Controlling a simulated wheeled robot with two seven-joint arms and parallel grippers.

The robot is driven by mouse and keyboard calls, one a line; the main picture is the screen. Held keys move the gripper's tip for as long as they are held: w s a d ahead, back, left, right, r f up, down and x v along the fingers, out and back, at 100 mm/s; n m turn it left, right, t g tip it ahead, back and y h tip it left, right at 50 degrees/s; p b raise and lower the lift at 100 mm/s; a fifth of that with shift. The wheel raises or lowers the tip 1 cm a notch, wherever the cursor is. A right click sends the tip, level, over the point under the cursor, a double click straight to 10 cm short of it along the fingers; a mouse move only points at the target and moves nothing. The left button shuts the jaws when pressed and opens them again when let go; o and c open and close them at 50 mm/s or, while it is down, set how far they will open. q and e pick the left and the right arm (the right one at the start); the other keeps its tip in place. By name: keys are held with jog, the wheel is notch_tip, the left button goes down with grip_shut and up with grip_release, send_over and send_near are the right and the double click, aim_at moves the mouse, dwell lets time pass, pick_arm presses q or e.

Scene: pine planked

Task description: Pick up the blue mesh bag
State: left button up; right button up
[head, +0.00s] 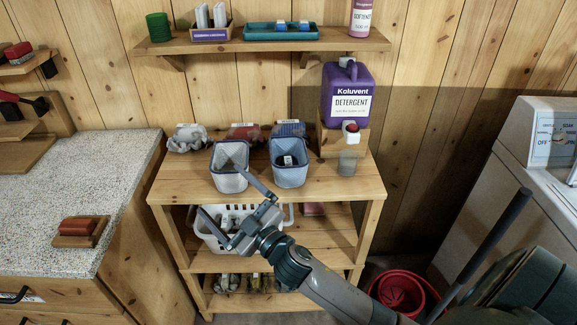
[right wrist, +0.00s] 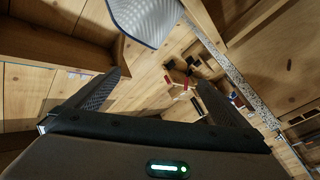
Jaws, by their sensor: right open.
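The blue mesh bag (head: 289,129) lies at the back of the wooden shelf unit's top, behind the right-hand grey-blue bin, which hides its lower part. My right gripper (head: 220,190) is in front of the shelf unit, its fingers spread and empty, overlapping the left-hand bin in the head view. In the right wrist view the open fingers (right wrist: 160,85) have nothing between them. The blue bag cannot be made out there. My left gripper is not in view.
Left (head: 229,180) and right (head: 290,175) bins stand on the unit's top (head: 335,189). A red mesh bag (head: 243,132) and a grey one (head: 187,138) lie left of the blue bag. A purple detergent jug (head: 347,85) stands to its right. A wall shelf (head: 350,43) hangs above.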

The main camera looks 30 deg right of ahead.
jog(key=s+a+r+n+g+y, duration=0.2)
jog(key=a+r+n+g+y, duration=0.45)
jog(key=n, duration=0.55)
jog(key=s+a+r+n+g+y, duration=0.1)
jog(key=a+r+n+g+y, duration=0.4)
jog(key=a+n+g+y, duration=0.45)
jog(key=w+d+f+n+h, duration=0.2)
jog(key=d+f+h, duration=0.1)
jog(key=d+h, duration=0.45)
jog(key=w+d+f+n+h, duration=0.2)
jog(key=d+f+h, duration=0.2)
jog(key=d+h, duration=0.4)
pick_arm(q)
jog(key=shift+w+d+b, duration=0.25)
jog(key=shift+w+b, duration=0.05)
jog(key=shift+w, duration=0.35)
pick_arm(e)
jog(key=w+d+r+m+h, duration=0.1)
jog(key=d+r+m+h, duration=0.1)
jog(key=d, duration=0.8)
jog(key=d+r+m+h, duration=0.2)
jog(key=d+r+h, duration=0.2)
jog(key=d, duration=0.7)
jog(key=shift+w+r+t+h, duration=0.2)
jog(key=shift+w+t+h, duration=0.15)
jog(key=shift+h, duration=0.1)
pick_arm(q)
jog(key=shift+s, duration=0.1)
pick_arm(e)
jog(key=shift+f, duration=0.1)
